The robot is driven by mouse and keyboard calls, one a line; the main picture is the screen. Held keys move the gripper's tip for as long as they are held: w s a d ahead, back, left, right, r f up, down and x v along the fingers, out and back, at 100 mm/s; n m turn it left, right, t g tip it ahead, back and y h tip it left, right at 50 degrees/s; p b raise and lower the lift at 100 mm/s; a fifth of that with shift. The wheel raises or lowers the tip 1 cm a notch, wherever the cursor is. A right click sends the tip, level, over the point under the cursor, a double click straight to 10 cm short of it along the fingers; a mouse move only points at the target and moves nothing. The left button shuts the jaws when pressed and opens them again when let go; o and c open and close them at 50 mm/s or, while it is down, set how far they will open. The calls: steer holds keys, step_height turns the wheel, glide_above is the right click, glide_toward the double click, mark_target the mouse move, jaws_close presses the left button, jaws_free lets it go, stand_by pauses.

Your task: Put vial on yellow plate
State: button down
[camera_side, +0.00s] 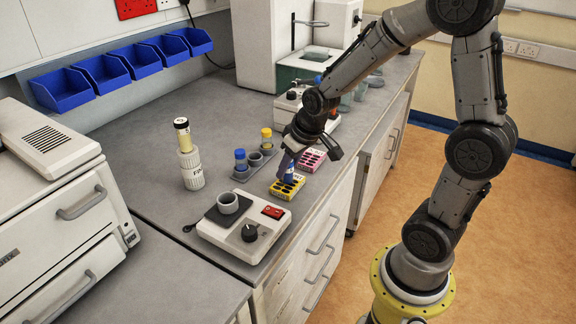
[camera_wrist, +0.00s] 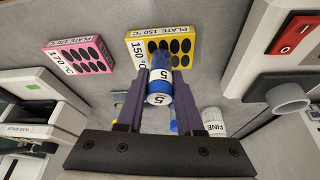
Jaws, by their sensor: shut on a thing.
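The vial (camera_wrist: 158,84), blue with a white band and a white end marked 5, is between the two fingers of my gripper (camera_wrist: 160,76). My gripper is shut on it. In the side view the blue vial (camera_side: 289,173) hangs below my gripper (camera_side: 292,159), at the yellow plate (camera_side: 285,193). The yellow plate has dark wells and a "150 °C" label; it also shows in the wrist view (camera_wrist: 133,51), just beyond the vial. I cannot tell whether the vial touches the plate.
A pink plate (camera_side: 305,168) lies just behind the yellow one. A grey holder (camera_side: 241,174) with blue- and yellow-topped vials stands left of it. A white device with a red switch (camera_side: 273,212) is in front. A tall white FINE container (camera_side: 191,170) stands further left.

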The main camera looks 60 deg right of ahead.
steer(key=c, duration=0.5)
jaws_free()
steer(key=shift+f, duration=0.1)
steer(key=shift+c, duration=0.2)
steer(key=shift+s+r, duration=0.1)
steer(key=shift+r, duration=0.45)
steer(key=d+v, duration=0.1)
steer(key=v, duration=1)
steer(key=s+a+n, duration=0.1)
steer(key=s+a, duration=0.3)
steer(key=s, duration=0.2)
steer(key=s+a+r+n+t, duration=0.1)
steer(key=s+a, duration=0.3)
steer(key=s, duration=0.3)
steer(key=shift+s+y, duration=0.3)
steer(key=shift+y, duration=0.1)
steer(key=shift+a, duration=0.15)
